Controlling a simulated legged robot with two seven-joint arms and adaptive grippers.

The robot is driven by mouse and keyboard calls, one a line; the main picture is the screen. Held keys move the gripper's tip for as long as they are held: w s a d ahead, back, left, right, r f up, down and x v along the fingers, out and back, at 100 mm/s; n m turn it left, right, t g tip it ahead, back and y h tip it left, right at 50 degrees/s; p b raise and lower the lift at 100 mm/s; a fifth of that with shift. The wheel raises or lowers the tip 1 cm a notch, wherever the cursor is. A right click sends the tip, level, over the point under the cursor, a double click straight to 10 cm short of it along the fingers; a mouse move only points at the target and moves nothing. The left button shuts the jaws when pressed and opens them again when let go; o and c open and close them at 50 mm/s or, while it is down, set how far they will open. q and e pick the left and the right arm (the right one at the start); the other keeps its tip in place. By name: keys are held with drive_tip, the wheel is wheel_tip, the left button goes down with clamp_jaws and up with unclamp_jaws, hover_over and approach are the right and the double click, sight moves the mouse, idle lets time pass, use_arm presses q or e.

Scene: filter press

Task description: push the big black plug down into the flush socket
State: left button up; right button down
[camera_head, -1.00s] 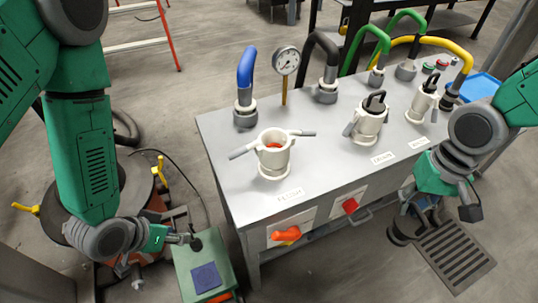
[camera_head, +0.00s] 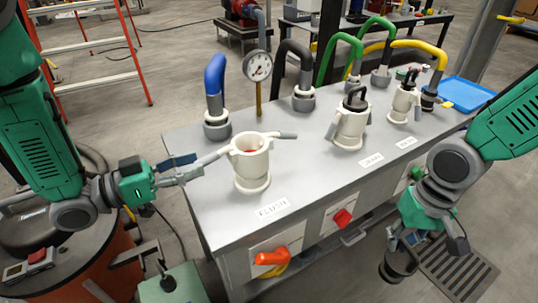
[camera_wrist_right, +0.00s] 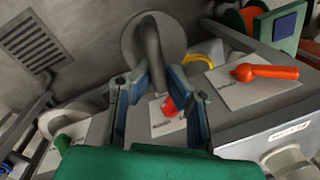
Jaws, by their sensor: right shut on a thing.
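The flush socket (camera_head: 251,168) is a white cup with an orange-red inside and a lever arm on each side, on the bench by the FLUSH label. Its mouth is empty. My left gripper (camera_head: 192,169) is at the socket's left lever, fingers apart on either side of the lever's end; I cannot tell whether they touch it. My right gripper (camera_head: 399,240) is shut on the handle of the big black plug (camera_head: 397,268), which hangs in front of the bench, low and right of the socket. In the right wrist view the plug (camera_wrist_right: 137,45) is a dark disc with a curved handle.
A blue hose (camera_head: 215,80) and a gauge (camera_head: 258,66) stand behind the socket. Two more white sockets (camera_head: 350,126) with black plugs stand to the right. An orange handle (camera_head: 272,258) and a red knob (camera_head: 343,217) stick out of the bench front. The bench top between is clear.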

sight(217, 156)
use_arm(q)
drive_tip(key=x, duration=0.6)
drive_tip(key=shift+b, duration=0.35)
clamp_jaws()
